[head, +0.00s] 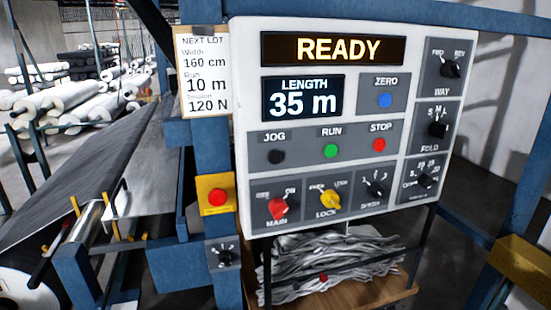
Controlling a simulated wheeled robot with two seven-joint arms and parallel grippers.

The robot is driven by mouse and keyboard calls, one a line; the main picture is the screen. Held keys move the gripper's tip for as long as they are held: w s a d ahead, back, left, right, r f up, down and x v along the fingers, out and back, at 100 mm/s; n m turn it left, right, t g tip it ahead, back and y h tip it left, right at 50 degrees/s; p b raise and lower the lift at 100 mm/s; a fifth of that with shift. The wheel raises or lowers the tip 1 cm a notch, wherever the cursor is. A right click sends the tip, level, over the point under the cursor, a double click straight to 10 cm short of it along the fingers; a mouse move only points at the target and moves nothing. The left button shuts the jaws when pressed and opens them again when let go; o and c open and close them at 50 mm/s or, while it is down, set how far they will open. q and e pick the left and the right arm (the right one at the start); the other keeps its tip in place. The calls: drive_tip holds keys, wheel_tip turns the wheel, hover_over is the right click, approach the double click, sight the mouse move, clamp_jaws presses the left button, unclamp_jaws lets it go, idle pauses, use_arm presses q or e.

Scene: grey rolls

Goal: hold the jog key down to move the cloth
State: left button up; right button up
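The black jog key (277,157) is on the white control panel (245,130), under the label JOG, left of the green RUN button (331,151) and the red STOP button (379,145). The top display (333,49) reads READY. The length display (302,97) reads 35 m. Grey cloth (85,165) runs as a sloping sheet at the left. More grey cloth (330,262) lies in folds on a wooden board below the panel. Neither of my grippers shows in the head view, and nothing covers the jog key.
A red button on a yellow box (216,196) sits left of the panel. A lot card (203,72) hangs beside it. Blue frame posts (212,160) stand close by. White rolls (75,95) are stacked at the back left. A yellow block (522,262) is at the lower right.

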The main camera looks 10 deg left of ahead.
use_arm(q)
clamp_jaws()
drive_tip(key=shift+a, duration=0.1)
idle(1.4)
